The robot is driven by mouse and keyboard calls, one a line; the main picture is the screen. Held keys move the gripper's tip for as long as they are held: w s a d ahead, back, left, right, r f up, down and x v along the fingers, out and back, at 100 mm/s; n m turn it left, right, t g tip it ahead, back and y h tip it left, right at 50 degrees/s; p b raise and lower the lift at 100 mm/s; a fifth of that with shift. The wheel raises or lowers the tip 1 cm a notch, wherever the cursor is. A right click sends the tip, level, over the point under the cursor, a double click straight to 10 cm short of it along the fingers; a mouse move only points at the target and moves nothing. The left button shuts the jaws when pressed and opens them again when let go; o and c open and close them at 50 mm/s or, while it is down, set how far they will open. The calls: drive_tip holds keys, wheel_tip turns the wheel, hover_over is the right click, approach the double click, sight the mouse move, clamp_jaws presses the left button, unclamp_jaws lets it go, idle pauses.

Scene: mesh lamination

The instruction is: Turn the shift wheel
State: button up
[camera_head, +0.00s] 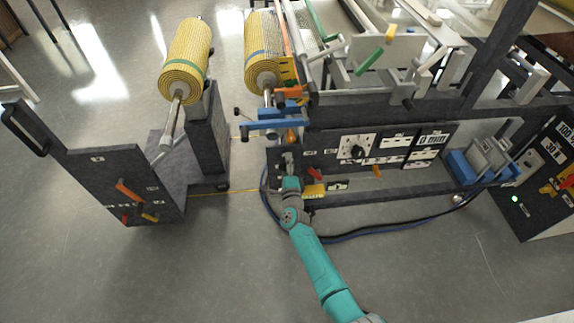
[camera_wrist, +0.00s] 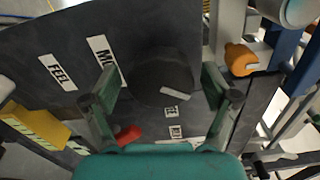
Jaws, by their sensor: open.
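A dark round wheel (camera_wrist: 158,70), likely the shift wheel, stands out from the dark panel in the wrist view. A small white mark is on its lower right edge. My gripper (camera_wrist: 162,98) is open, with one finger on each side of the wheel. I cannot tell whether the fingers touch it. In the head view my gripper (camera_head: 289,163) is at the left end of the machine's front panel and hides the wheel there.
A red knob (camera_wrist: 128,135) and a yellow block (camera_wrist: 34,127) are close by on the panel. An orange knob (camera_wrist: 239,59) is at the right. In the head view a black dial (camera_head: 356,149) is farther right, and cables (camera_head: 345,238) lie on the floor.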

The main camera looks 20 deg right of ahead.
drive_tip(key=shift+s, duration=0.1)
drive_tip(key=v, duration=1.1)
drive_tip(key=shift+s, duration=0.4)
drive_tip(key=shift+a, duration=0.1)
